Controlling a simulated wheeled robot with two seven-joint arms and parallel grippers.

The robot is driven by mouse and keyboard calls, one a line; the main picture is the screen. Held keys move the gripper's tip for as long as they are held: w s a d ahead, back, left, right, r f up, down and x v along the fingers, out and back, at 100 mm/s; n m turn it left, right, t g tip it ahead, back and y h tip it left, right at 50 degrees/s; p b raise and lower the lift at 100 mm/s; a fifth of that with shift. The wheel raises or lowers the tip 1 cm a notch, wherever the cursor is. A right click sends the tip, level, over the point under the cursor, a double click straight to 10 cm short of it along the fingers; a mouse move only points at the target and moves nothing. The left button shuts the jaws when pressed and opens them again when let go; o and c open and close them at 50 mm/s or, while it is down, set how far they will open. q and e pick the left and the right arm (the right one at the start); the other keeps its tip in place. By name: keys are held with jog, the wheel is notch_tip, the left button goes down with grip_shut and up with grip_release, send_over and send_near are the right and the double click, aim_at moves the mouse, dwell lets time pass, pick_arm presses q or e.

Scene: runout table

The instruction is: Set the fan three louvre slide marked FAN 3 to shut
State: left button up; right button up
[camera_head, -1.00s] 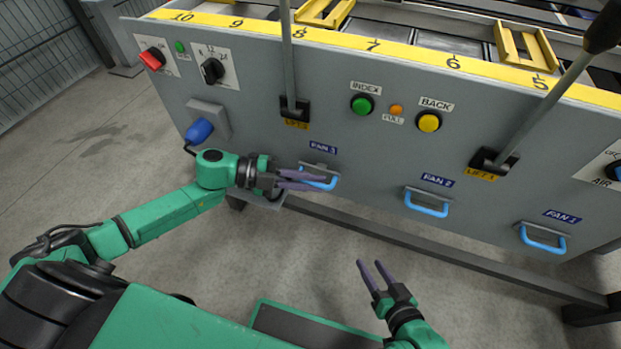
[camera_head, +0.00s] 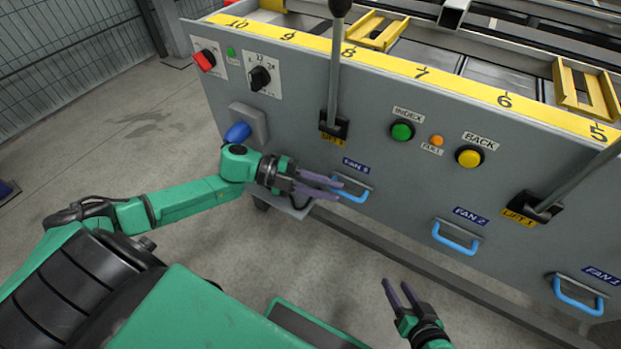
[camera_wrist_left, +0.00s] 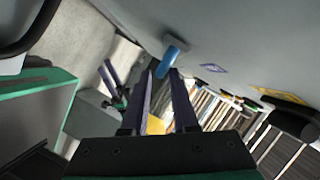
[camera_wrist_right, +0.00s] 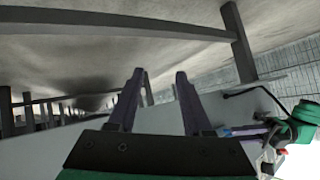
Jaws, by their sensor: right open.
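The FAN 3 slide has a blue handle (camera_head: 352,196) below its FAN 3 label (camera_head: 356,165) on the grey panel. The same blue handle shows in the left wrist view (camera_wrist_left: 173,53), just past my fingertips. My left gripper (camera_head: 341,191) is at the left end of this handle, its purple fingers pointing right along the panel. A gap shows between the fingers, and the handle's near end appears between or just beyond the tips. I cannot tell if they touch it. My right gripper (camera_head: 396,287) is open and empty, low in front of the panel, also in its wrist view (camera_wrist_right: 160,80).
The FAN 2 handle (camera_head: 455,239) and FAN 1 handle (camera_head: 578,298) are further right. A blue plug (camera_head: 237,132) is above my left wrist. Lift levers (camera_head: 334,80) stand up from the panel. A green button (camera_head: 402,131) and yellow button (camera_head: 469,157) sit higher. Floor before the panel is clear.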

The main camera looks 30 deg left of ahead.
pick_arm(q)
jog(key=p+v, duration=0.1)
jog(key=v, duration=0.8)
jog(key=shift+p, duration=0.4)
pick_arm(e)
jog(key=d+g, duration=0.1)
jog(key=d+r+g+h, duration=0.1)
jog(key=d, duration=0.1)
jog(key=s+d+r+g+h, duration=0.1)
jog(key=shift+d+r, duration=0.15)
jog(key=shift+d, duration=0.2)
pick_arm(q)
jog(key=shift+d, duration=0.1)
pick_arm(e)
jog(key=shift+s, duration=0.15)
